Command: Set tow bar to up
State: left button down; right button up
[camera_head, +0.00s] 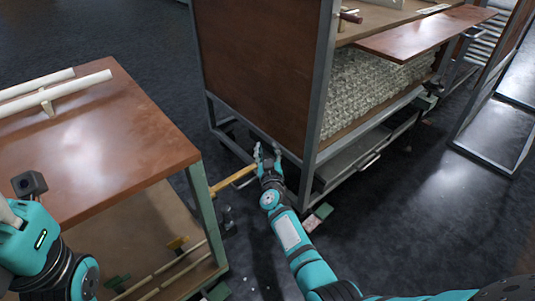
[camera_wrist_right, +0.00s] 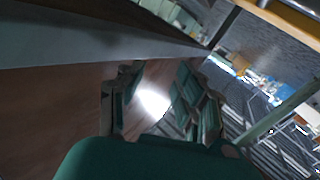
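A yellow bar (camera_head: 233,178) shows low between the left cart and the large right cart. It looks like the tow bar, and it slopes up to the right with its right end beside my right gripper. My right gripper (camera_head: 267,151) is near the lower corner of the large cart (camera_head: 262,65), fingers pointing away. In the right wrist view the fingers (camera_wrist_right: 160,102) stand apart, with nothing visible between them. A yellow bar (camera_wrist_right: 292,17) crosses the top right corner there. Whether the gripper touches the bar cannot be told. My left arm shows at lower left, without its gripper.
The left cart (camera_head: 120,150) has a brown top with white tubes (camera_head: 60,95) on it. The large cart has a wire-like load (camera_head: 360,92), a projecting brown board (camera_head: 425,32) and a low metal frame. Dark floor (camera_head: 400,220) is clear at lower right.

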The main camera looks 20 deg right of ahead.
grip_shut()
dwell(0.5)
grip_release()
